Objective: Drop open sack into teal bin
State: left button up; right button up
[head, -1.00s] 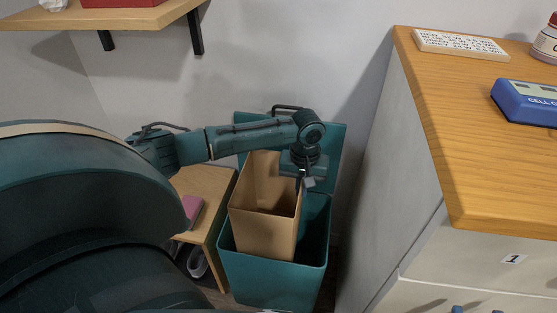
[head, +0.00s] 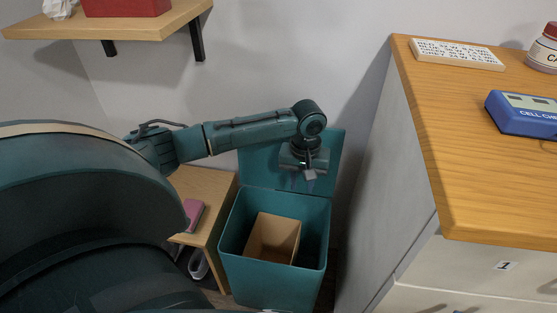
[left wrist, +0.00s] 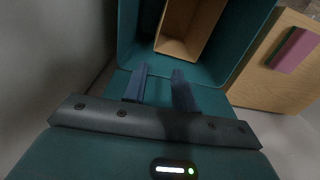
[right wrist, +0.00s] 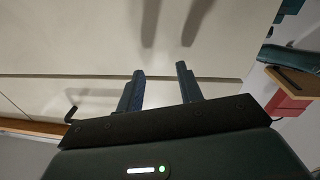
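The brown open sack (head: 273,238) is inside the teal bin (head: 268,285), below its rim and open at the top. The bin's lid (head: 262,163) stands raised against the wall. My left gripper (head: 303,182) is above the back of the bin, apart from the sack. In the left wrist view my left gripper (left wrist: 159,88) has its fingers spread with nothing between them, and the sack (left wrist: 185,28) shows beyond them in the bin (left wrist: 135,35). My right gripper (right wrist: 161,82) is open and empty in the right wrist view, in front of a pale surface. It is not seen in the head view.
A wooden-topped cabinet (head: 470,190) with a blue cell checker (head: 522,112) stands to the right of the bin. A low wooden stand (head: 215,190) with a pink item (head: 193,214) is at its left. A wall shelf (head: 150,27) holds a red box (head: 125,6).

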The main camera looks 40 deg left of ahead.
jog(key=d+m+g+h+p, duration=0.1)
jog(key=g+p, duration=0.1)
jog(key=shift+s+h+p, duration=0.1)
jog(key=shift+h+p, duration=0.2)
jog(key=shift+p, duration=0.05)
pick_arm(q)
notch_tip(320, 180, up, 9)
jog(key=shift+r, duration=0.2)
pick_arm(e)
jog(key=shift+f, duration=0.1)
